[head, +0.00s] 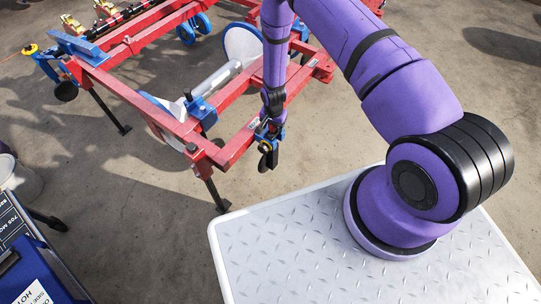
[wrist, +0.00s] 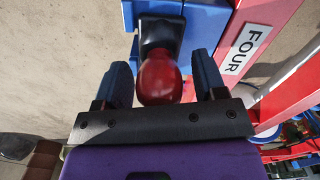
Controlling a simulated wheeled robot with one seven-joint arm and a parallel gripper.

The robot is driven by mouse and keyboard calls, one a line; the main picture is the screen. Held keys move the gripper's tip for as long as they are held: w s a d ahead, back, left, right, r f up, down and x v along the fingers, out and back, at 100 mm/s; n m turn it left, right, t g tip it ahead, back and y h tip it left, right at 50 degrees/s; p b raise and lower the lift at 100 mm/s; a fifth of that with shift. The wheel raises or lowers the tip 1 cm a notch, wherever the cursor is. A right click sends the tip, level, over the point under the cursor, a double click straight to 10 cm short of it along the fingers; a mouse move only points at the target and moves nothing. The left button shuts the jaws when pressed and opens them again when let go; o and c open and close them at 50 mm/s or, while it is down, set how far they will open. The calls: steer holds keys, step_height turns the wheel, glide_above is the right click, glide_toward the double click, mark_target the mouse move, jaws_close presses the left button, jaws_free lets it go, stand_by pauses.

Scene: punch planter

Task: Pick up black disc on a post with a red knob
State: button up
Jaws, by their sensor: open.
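In the wrist view, a rounded red knob (wrist: 158,82) sits between the two blue fingers of my gripper (wrist: 160,76). My gripper is open, with a gap between each finger and the knob. A black part (wrist: 160,35) shows directly behind the knob, against a blue bracket (wrist: 195,28). Its disc and post shape cannot be made out from this angle. In the head view my gripper (head: 270,137) is at the near right corner of the red frame, and a dark rounded part (head: 268,161) hangs there. The red knob is hidden in that view.
The red planter frame (head: 118,95) stands on dark legs on a concrete floor. A red beam with a "FOUR" label (wrist: 243,48) runs close to the right finger. A grey cylinder (head: 217,78) and white disc (head: 243,42) are nearby. Floor left of the gripper is clear.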

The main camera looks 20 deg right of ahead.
steer(key=shift+c, duration=0.5)
steer(key=c, duration=1.1)
steer(key=shift+w, duration=0.1)
jaws_close()
steer(key=shift+r, duration=0.15)
steer(key=shift+r, duration=0.65)
steer(key=s+d, duration=1)
steer(key=s, duration=0.5)
steer(key=shift+s+d, duration=0.1)
steer(key=shift+d, duration=0.1)
steer(key=s+d, duration=0.6)
steer(key=s, duration=0.2)
steer(key=shift+s, duration=0.4)
stand_by(0.5)
